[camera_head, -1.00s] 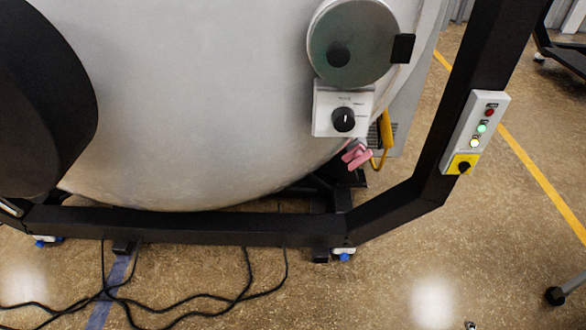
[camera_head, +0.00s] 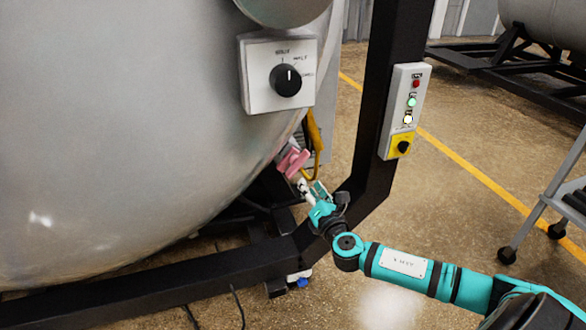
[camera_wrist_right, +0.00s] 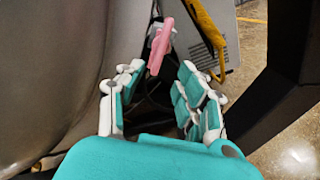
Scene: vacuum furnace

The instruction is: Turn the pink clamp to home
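The pink clamp (camera_head: 292,162) sits at the lower right edge of the large grey vessel. In the right wrist view the pink clamp (camera_wrist_right: 160,48) shows as an upright, slightly tilted handle beyond the fingers. My right gripper (camera_head: 308,186) reaches up from the lower right, its tips close to the clamp. In the right wrist view my right gripper (camera_wrist_right: 155,82) has its fingers spread, with nothing between them; the clamp lies just ahead of the gap. I cannot tell whether a finger touches it. My left gripper is not in view.
A yellow handle (camera_head: 314,132) hangs just right of the clamp; it also shows in the wrist view (camera_wrist_right: 203,35). A black frame post (camera_head: 385,110) with a button box (camera_head: 404,108) stands to the right. A dial box (camera_head: 278,75) is above the clamp.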

